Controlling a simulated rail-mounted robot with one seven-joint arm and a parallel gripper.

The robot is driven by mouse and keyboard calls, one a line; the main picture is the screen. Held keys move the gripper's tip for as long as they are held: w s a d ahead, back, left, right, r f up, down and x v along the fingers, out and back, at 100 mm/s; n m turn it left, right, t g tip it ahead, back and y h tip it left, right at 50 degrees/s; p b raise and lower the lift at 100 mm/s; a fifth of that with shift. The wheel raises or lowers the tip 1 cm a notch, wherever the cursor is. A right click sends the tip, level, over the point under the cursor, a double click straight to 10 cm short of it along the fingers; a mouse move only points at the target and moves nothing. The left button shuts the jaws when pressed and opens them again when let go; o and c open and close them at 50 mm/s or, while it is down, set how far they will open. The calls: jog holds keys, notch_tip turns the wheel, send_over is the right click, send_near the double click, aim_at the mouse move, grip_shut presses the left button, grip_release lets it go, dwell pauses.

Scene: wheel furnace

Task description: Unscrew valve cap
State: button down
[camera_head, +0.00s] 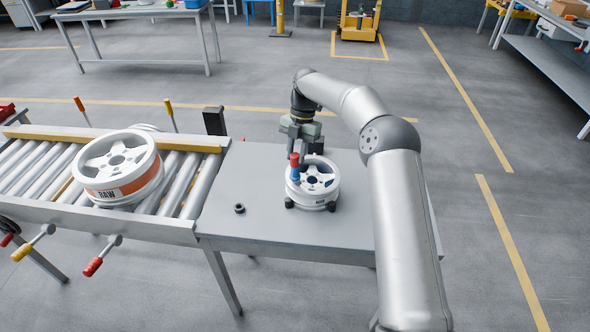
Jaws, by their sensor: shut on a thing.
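A small white wheel (325,188) lies flat on the grey table, raised on dark supports. A red-topped piece with a blue lower part, which looks like the valve cap (294,159) on its stem, stands upright at the wheel's left rim. My gripper (299,157) points down over that side of the wheel and is shut on the red cap. The fingers partly cover the cap and the wheel's back left edge. I cannot tell whether the cap is apart from the blue part.
A dark ring-shaped piece (239,208) lies on the table (265,225), left of the wheel. A larger white wheel with an orange band marked RAW (120,165) lies on the roller conveyor (183,185). The table's front left is mostly clear; my arm crosses its right side.

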aim_at(296, 153)
jog(key=shift+r+n, duration=0.1)
jog(key=shift+n, duration=0.2)
jog(key=shift+r+p, duration=0.4)
jog(key=shift+r, duration=0.45)
jog(key=shift+r+p, duration=1.7)
jog(key=shift+r, duration=0.45)
